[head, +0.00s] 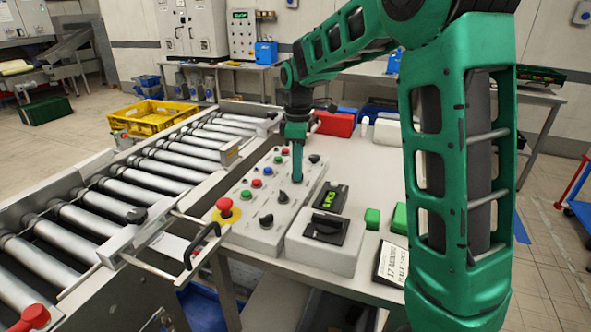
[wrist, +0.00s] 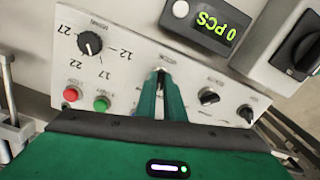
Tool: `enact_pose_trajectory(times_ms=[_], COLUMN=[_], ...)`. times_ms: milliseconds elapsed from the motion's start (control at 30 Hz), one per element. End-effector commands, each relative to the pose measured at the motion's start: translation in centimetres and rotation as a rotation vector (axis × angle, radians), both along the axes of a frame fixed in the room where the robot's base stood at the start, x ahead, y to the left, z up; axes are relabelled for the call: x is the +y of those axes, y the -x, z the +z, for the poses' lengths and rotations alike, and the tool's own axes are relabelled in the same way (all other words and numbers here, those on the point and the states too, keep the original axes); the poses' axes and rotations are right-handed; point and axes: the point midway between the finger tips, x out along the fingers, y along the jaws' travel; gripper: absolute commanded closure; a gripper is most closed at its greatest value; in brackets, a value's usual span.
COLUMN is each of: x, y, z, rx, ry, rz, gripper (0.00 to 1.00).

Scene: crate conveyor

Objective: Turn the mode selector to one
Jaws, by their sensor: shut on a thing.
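A light grey control panel (head: 255,233) beside the conveyor carries a row of black knobs. My gripper (head: 297,180) points down at this row and is shut on one knob, second from the far end. In the wrist view my green fingers (wrist: 161,85) hide most of that knob, so its pointer position cannot be told. On one side is a dial (wrist: 90,43) with printed numbers; on the other are two black knobs, one nearer (wrist: 208,97) and one farther (wrist: 245,114). Their labels are too small to read surely, so I cannot confirm which is the mode selector.
A red mushroom button (head: 224,207) and several coloured buttons share the panel. A counter display (head: 330,198) reads "0 PCS". A grey box with a large black switch (head: 327,226) stands close by. The roller conveyor (head: 150,172) runs along the left.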

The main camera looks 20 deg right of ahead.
Motion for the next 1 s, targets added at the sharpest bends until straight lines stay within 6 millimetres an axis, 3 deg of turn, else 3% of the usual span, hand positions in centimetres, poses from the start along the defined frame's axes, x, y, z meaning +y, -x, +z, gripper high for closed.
enact_pose_trajectory(times_ms=[1000], x=[0.07], y=[-0.42], z=[0.31], rx=[-0.013], ry=[-0.004], rz=[-0.896], gripper=[1.0])
